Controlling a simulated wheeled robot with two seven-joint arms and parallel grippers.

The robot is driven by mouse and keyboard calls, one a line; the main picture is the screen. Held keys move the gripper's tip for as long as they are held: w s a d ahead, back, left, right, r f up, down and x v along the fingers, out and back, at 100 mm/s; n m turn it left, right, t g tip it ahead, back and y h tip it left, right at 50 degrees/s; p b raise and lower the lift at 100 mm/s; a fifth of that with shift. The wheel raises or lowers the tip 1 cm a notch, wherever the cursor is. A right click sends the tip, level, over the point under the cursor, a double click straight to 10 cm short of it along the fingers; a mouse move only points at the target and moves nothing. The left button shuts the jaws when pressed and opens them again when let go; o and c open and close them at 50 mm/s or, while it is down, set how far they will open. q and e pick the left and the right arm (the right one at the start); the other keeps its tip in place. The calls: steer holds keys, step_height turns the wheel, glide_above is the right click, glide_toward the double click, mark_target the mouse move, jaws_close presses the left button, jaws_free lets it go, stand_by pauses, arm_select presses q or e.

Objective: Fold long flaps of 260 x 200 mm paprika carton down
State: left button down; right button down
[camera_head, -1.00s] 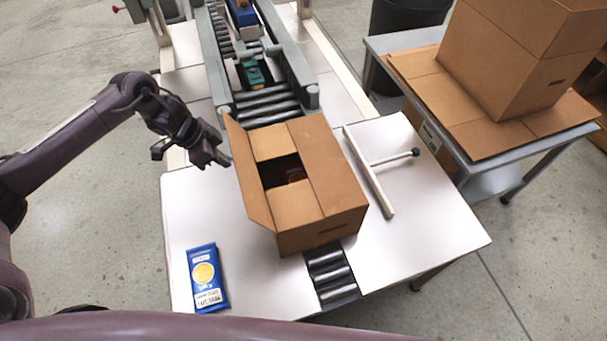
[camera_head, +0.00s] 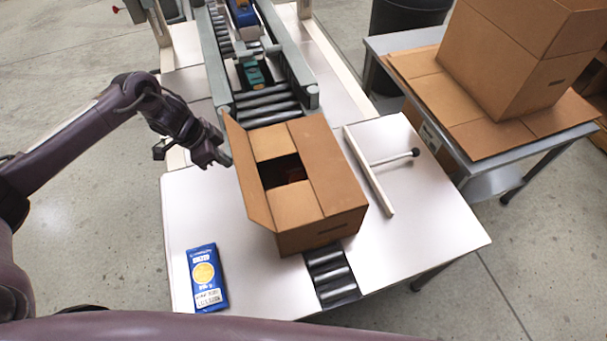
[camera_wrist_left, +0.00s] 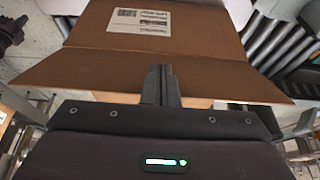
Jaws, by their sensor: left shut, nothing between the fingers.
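The paprika carton (camera_head: 322,238) stands on the roller track of the white table. Its two short flaps are folded inward, with a dark gap between them. The right long flap (camera_head: 326,162) lies folded down over the top. The left long flap (camera_head: 247,177) stands up and leans outward to the left. My left gripper (camera_head: 223,161) is shut and empty, just left of the raised flap's far end. In the left wrist view the shut fingers (camera_wrist_left: 160,84) point at the carton's labelled side and the flap (camera_wrist_left: 90,72); contact cannot be told. My right gripper is not in view.
A blue packet (camera_head: 206,277) lies at the table's front left. A pale T-shaped bar (camera_head: 368,172) lies right of the carton. The conveyor (camera_head: 268,100) runs behind, carrying items. A side table (camera_head: 400,45) at right holds a larger carton (camera_head: 520,60).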

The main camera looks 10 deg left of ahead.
mark_target(239, 160)
arm_select(q)
steer(key=shift+w+d+p, duration=0.15)
steer(key=shift+w+d, duration=0.25)
steer(key=shift+d, duration=0.45)
steer(key=shift+w+d+p, duration=0.15)
steer(key=shift+w+d, duration=0.2)
steer(key=shift+d, duration=0.45)
steer(key=d, duration=0.1)
steer(key=w+d, duration=0.1)
steer(key=d, duration=0.1)
steer(key=w+d, duration=0.1)
steer(key=shift+w+d+r, duration=0.15)
steer(key=shift+d+r, duration=0.2)
steer(key=shift+d, duration=0.05)
steer(key=shift+w+d+f+b, duration=0.15)
steer(key=shift+w+d+f, duration=0.15)
steer(key=shift+d, duration=0.35)
steer(key=shift+w+d+f+b, duration=0.2)
steer(key=shift+w+d, duration=0.15)
steer(key=shift+d, duration=0.35)
steer(key=shift+w+d+f+b, duration=0.1)
steer(key=shift+w+d+f, duration=0.2)
steer(key=shift+d, duration=0.35)
